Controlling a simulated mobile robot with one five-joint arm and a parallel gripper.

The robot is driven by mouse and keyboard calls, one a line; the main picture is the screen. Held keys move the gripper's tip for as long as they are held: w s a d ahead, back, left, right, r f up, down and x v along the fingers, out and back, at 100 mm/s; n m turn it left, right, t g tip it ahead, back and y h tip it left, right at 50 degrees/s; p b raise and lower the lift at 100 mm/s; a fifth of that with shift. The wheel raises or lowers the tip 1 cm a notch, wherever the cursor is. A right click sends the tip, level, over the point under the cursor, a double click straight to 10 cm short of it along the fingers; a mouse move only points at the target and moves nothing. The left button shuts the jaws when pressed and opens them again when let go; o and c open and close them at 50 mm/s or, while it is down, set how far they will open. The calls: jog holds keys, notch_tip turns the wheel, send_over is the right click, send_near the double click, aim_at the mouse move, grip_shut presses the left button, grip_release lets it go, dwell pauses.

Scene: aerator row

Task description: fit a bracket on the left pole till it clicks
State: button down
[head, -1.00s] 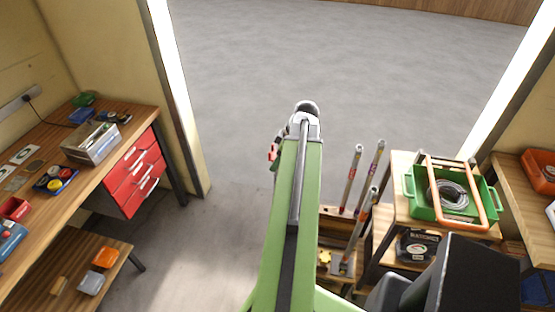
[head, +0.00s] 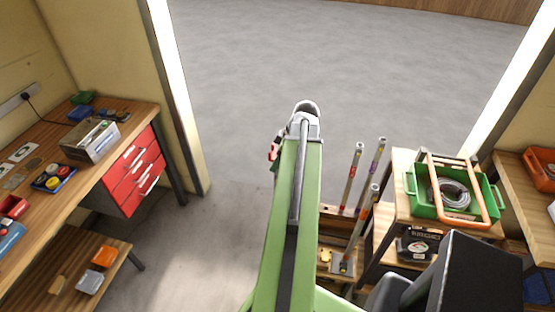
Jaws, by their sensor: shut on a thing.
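Three upright poles with orange and red bands stand at the lower right of my arm in the head view: the left pole (head: 354,172), another pole (head: 374,168) behind to the right, and a nearer pole (head: 366,218). My gripper (head: 275,152) shows only as a small red and grey part left of my arm's far end. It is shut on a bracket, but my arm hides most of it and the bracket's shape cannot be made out. The gripper appears to the left of the poles and apart from them.
Wooden trays (head: 333,218) lie around the pole bases, with a small yellow piece (head: 325,256). A stand (head: 403,165) right of the poles carries a green crate (head: 418,205) with coiled cable. A workbench (head: 100,175) with red drawers stands left. The floor ahead is clear.

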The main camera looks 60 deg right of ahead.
jog(key=shift+f+b, duration=0.9)
jog(key=shift+f, duration=0.1)
jog(key=c, duration=0.5)
grip_release()
jog(key=shift+r, duration=0.1)
jog(key=p+v, duration=1.6)
jog(key=v, duration=0.1)
jog(key=shift+r, duration=0.25)
jog(key=shift+f, duration=0.1)
